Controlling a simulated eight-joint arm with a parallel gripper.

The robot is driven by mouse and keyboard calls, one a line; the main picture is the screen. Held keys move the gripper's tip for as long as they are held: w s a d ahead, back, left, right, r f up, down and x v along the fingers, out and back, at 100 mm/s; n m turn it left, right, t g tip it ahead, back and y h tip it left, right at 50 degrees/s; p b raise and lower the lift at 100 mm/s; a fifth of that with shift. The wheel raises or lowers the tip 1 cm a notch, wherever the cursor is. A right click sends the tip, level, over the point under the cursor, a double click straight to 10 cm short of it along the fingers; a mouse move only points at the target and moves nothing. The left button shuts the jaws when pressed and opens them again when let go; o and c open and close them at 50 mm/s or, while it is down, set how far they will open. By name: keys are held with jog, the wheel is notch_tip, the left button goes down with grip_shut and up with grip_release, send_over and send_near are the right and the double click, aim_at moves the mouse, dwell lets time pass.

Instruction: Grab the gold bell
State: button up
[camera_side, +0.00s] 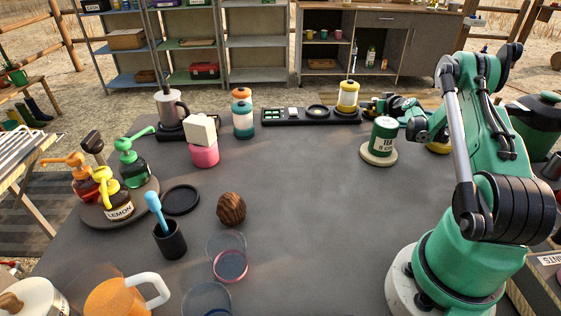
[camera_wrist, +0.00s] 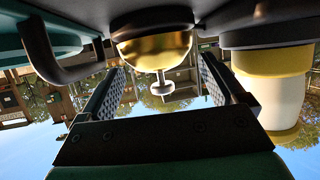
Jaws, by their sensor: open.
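The gold bell (camera_wrist: 153,50) shows in the wrist view, which is upside down. It is a shiny gold dome with a pale metal knob (camera_wrist: 161,87) pointing down in the picture. My gripper (camera_wrist: 160,72) is open, with one finger on each side of the knob; contact cannot be told. In the side view my gripper (camera_side: 374,107) is low at the back of the table, at the right end of the black tray (camera_side: 300,118). I cannot make out the bell in the side view.
A white and yellow jar (camera_side: 347,97) stands close beside my gripper, and it also shows in the wrist view (camera_wrist: 268,100). A green tea tin (camera_side: 382,138) on a round coaster stands in front. A teal item with a dark handle (camera_wrist: 55,45) is on the other side.

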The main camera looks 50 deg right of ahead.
jog(key=shift+c, duration=0.2)
grip_shut()
